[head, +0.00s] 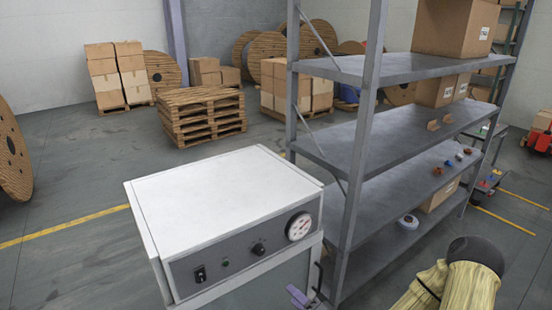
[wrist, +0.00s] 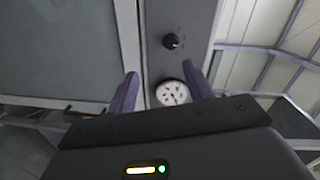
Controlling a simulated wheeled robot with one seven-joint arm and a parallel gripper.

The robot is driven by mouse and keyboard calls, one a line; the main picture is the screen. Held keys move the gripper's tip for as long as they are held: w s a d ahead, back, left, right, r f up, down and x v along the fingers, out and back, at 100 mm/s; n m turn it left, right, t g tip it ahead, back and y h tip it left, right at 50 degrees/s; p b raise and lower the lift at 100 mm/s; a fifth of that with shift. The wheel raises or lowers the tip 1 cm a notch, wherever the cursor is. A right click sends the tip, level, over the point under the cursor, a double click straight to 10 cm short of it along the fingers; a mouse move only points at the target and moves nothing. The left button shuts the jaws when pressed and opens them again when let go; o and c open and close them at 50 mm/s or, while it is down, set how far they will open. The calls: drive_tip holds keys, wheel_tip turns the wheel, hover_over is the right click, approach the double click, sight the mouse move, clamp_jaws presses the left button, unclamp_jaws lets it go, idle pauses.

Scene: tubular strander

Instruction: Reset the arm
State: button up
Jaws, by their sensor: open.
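My gripper (wrist: 160,70) is open, with its two purple fingers apart and nothing between them in the wrist view. A round white gauge (wrist: 172,93) and a black knob (wrist: 171,41) on a grey panel show beyond and between the fingers. In the head view, a small purple part of my gripper (head: 298,296) shows low at the cabinet's front right corner. The rest of it is hidden or out of frame. My arm, in a pale yellow cover, bends at the lower right.
A white-topped cabinet (head: 225,195) with a gauge (head: 299,226), knob (head: 258,249) and switch (head: 200,274) stands in front. A grey metal shelf (head: 400,66) with boxes and small parts stands close on its right. Pallets (head: 200,115) and cable reels stand behind; open floor lies left.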

drive_tip(key=s+d+f+n+g+h, duration=0.3)
drive_tip(key=d+n+g+h, duration=0.25)
drive_tip(key=n+g, duration=0.25)
drive_tip(key=s+d+r+g+h, duration=0.3)
drive_tip(key=s+r, duration=0.6)
drive_tip(key=r, duration=0.4)
drive_tip(key=shift+s+h, duration=0.2)
drive_tip(key=shift+h, duration=0.55)
